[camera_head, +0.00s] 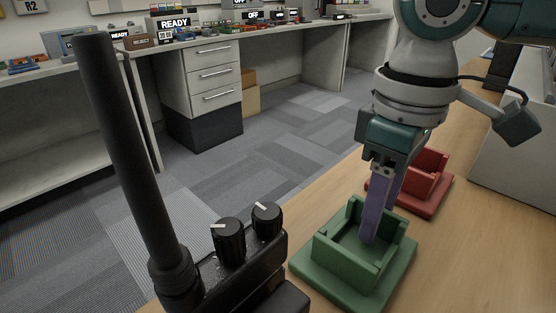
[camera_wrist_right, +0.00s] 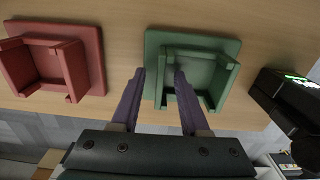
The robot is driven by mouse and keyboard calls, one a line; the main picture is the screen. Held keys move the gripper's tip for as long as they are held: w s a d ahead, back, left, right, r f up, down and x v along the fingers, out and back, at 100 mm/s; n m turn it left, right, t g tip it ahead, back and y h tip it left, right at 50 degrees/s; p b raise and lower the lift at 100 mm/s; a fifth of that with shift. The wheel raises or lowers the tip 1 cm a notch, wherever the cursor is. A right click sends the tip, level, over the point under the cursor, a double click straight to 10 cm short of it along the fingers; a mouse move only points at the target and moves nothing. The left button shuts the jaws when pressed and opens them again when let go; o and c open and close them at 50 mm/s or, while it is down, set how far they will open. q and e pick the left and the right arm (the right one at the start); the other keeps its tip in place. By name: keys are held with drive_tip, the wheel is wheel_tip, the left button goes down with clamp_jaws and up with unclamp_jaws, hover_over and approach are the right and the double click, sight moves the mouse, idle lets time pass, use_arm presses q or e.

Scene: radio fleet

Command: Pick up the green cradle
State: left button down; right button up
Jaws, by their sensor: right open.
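The green cradle (camera_head: 335,278) sits on the wooden table, a square base with raised walls around an open pocket. In the wrist view the green cradle (camera_wrist_right: 157,42) is at upper middle. My right gripper (camera_head: 374,232) points down at the cradle with two purple fingers. In the wrist view the right gripper (camera_wrist_right: 159,75) is open, with one fingertip over the cradle's pocket side and the other just outside its left edge, so one wall appears between them. I cannot tell whether they touch it. My left gripper is not in view.
A red cradle (camera_head: 434,160) stands close behind the green one, also in the wrist view (camera_wrist_right: 92,48). A black radio (camera_head: 248,262) with a tall antenna fills the near left, beside the green cradle. A grey box edge (camera_head: 520,150) is at right. The table edge borders the floor.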

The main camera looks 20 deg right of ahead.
clamp_jaws()
idle(0.3)
drive_tip(key=shift+r, duration=0.15)
idle(1.0)
